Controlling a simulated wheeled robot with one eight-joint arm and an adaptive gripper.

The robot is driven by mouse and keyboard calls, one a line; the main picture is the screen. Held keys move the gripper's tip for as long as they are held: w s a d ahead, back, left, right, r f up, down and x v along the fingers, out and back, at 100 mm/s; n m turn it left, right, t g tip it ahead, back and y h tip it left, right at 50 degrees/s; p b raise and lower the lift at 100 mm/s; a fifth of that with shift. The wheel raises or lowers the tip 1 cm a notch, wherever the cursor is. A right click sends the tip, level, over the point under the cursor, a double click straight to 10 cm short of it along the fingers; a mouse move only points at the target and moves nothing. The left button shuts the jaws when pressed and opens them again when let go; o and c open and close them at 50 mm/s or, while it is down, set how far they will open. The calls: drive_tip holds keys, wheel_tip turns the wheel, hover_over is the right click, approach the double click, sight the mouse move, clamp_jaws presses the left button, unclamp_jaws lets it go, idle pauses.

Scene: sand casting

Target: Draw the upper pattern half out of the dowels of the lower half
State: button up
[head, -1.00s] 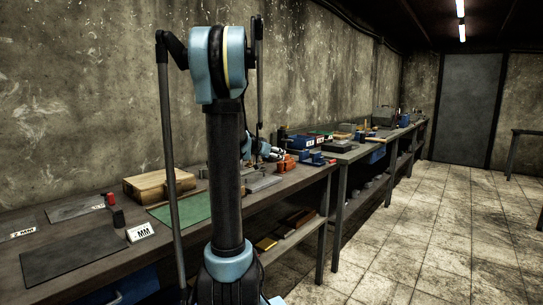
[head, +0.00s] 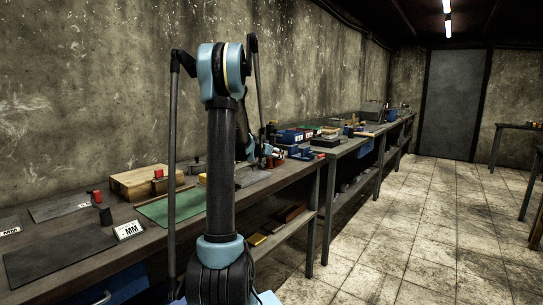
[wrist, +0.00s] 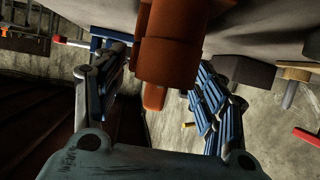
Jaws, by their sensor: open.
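An orange-brown pattern piece (wrist: 170,58) with a round body and a narrower stub fills the middle of the wrist view, against the grey bench surface. Its two halves and the dowels cannot be told apart. My gripper (wrist: 162,72) is open, with one blue-and-grey finger on each side of the piece. A gap shows on the right; contact on the left cannot be told. In the head view, the arm column hides most of the gripper and the piece.
The long bench carries a wooden block (head: 140,183), a green mat (head: 165,207), a dark plate (head: 68,255) and an MM card (head: 128,229). Blue and dark boxes (head: 290,136) stand farther along. The tiled floor (head: 400,230) at right is clear.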

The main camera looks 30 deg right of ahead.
drive_tip(key=shift+w+d+f, duration=0.25)
drive_tip(key=shift+w+d, duration=0.05)
drive_tip(key=shift+d, duration=0.25)
drive_tip(key=c, duration=1.2)
drive_tip(key=o, duration=0.6)
drive_tip(key=c, duration=0.5)
drive_tip(key=shift+r, duration=0.1)
drive_tip(key=shift+s+r, duration=0.15)
drive_tip(key=shift+r, duration=0.95)
drive_tip(key=shift+r, duration=0.35)
